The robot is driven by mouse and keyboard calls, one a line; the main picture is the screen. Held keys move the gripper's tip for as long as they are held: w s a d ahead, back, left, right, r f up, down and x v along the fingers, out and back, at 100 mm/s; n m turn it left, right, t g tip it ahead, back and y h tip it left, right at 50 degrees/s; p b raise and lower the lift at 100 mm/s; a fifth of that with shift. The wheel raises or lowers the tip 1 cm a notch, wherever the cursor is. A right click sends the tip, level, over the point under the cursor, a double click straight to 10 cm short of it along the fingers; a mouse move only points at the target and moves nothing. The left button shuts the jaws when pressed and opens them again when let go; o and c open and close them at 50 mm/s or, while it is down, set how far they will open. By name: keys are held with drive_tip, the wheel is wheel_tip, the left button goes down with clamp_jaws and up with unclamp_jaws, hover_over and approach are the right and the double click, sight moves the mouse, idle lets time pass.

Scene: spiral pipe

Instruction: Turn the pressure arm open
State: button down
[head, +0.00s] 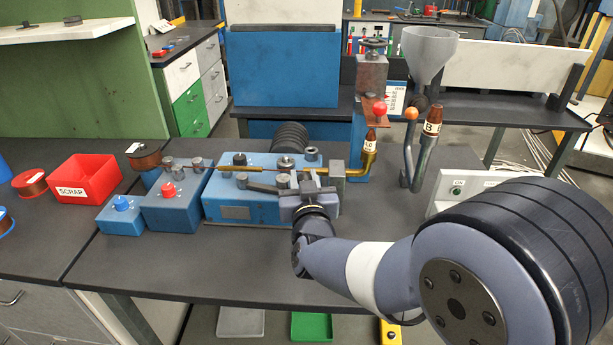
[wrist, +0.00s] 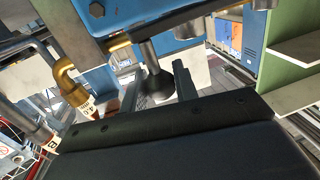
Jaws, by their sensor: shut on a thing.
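The pressure arm (head: 263,187) is a dark grey bar on top of the blue pipe-bending machine (head: 225,207), and it runs right toward my gripper. My gripper (head: 305,178) is at the machine's right end, shut on the arm's handle. In the wrist view, the dark, flared handle (wrist: 157,84) hangs on a grey post between the two fingers of my gripper (wrist: 160,92). The fingers and my wrist hide most of the handle in the head view. A copper-coloured pipe (head: 258,170) lies along the machine's top, behind the bar.
A funnel (head: 429,55) rises behind. A blue box with a red knob (head: 176,205) and a red scrap bin (head: 86,180) are left. The front bench top is clear.

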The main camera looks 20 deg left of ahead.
drive_tip(key=s+a+m+h+p, duration=0.3)
drive_tip(key=s+m+h+p, duration=0.3)
drive_tip(key=s+h, duration=0.3)
drive_tip(key=shift+a+m+t+h+p, duration=0.35)
drive_tip(key=shift+m+h, duration=0.45)
drive_tip(key=shift+h, duration=0.5)
drive_tip(key=shift+s, duration=0.1)
drive_tip(key=c, duration=1.1)
unclamp_jaws()
drive_tip(key=v, duration=1.1)
drive_tip(key=shift+b, duration=0.3)
